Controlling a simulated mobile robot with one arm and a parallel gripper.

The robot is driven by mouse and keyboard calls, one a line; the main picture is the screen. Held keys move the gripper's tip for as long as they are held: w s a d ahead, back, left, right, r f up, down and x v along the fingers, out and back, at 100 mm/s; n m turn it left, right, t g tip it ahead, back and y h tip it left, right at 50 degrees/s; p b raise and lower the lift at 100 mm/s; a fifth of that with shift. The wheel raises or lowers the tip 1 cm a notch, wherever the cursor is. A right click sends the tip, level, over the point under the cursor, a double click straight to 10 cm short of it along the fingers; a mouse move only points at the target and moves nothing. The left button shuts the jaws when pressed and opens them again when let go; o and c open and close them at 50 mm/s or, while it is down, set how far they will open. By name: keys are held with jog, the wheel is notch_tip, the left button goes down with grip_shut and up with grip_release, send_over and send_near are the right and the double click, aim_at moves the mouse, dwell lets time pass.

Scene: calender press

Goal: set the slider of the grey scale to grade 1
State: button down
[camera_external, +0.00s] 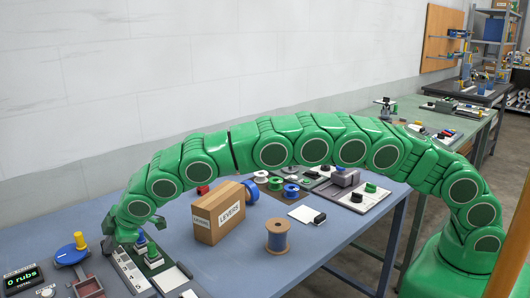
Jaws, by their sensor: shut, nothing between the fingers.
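My gripper (110,243) is at the far left end of my green arm, low over the blue-grey table. It is shut and empty. A narrow grey panel with a pale strip (131,272) lies just in front of it and looks like the grey scale. My gripper is over or beside its far end; I cannot tell if they touch. The slider and the grade marks are hidden or too small to make out.
A dark green unit with upright knobs (152,258) and a white card (170,279) lie right of the panel. A rub counter (22,278) and a yellow-handled crank (76,250) stand left. A LEVERS box (218,212) and a spool (277,238) stand to the right.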

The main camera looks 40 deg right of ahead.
jog(key=shift+s, duration=1.95)
jog(key=v, duration=1)
